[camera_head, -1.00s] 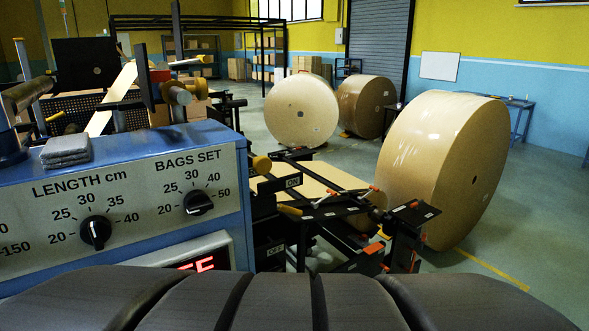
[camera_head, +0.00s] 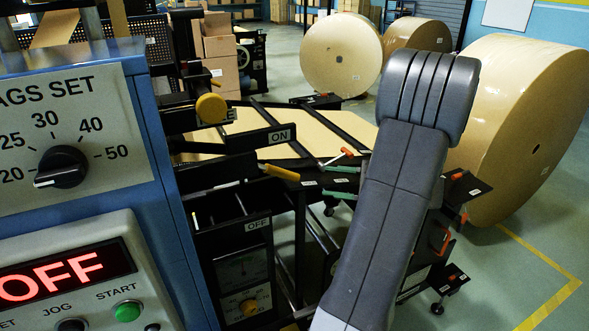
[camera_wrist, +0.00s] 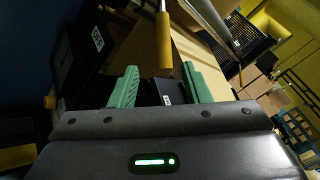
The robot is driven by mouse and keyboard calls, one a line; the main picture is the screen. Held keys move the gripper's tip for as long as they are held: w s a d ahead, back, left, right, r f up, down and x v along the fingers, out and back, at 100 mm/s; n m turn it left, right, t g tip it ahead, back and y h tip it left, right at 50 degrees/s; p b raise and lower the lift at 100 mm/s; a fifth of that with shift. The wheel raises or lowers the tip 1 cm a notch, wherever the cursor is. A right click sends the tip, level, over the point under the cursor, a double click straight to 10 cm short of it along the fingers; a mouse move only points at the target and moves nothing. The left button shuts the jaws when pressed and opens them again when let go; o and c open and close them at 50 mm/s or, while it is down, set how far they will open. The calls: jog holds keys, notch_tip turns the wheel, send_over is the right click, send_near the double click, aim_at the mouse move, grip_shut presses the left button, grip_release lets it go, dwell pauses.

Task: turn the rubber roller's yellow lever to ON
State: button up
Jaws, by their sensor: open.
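The yellow lever (camera_head: 279,172) sticks out to the right from the dark machine frame, tilted slightly down. It lies between the ON label (camera_head: 281,136) above and the OFF label (camera_head: 257,224) below. In the wrist view a yellow lever handle (camera_wrist: 164,42) shows ahead of and between the fingers. My gripper (camera_head: 323,179) has green fingers and is open and empty, just right of the lever's tip and apart from it. The open fingers also show in the wrist view (camera_wrist: 159,67). The lever's pivot is not clear.
A blue control box (camera_head: 110,60) with a dial and a red OFF display stands at the left. A round yellow knob (camera_head: 211,108) sits above the lever. Black frame bars surround the lever. A large kraft roll (camera_head: 525,120) stands at the right, with open floor in front.

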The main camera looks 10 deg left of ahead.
aim_at(287, 174)
jog(key=a+p, duration=0.1)
jog(key=a, duration=0.3)
jog(key=w+a, duration=0.1)
jog(key=a, duration=0.4)
jog(key=a+p, duration=0.1)
jog(key=a, duration=0.3)
jog(key=shift+w+a+r+p, duration=0.1)
jog(key=shift+w+a+p, duration=0.15)
jog(key=shift+a+p, duration=0.05)
grip_shut()
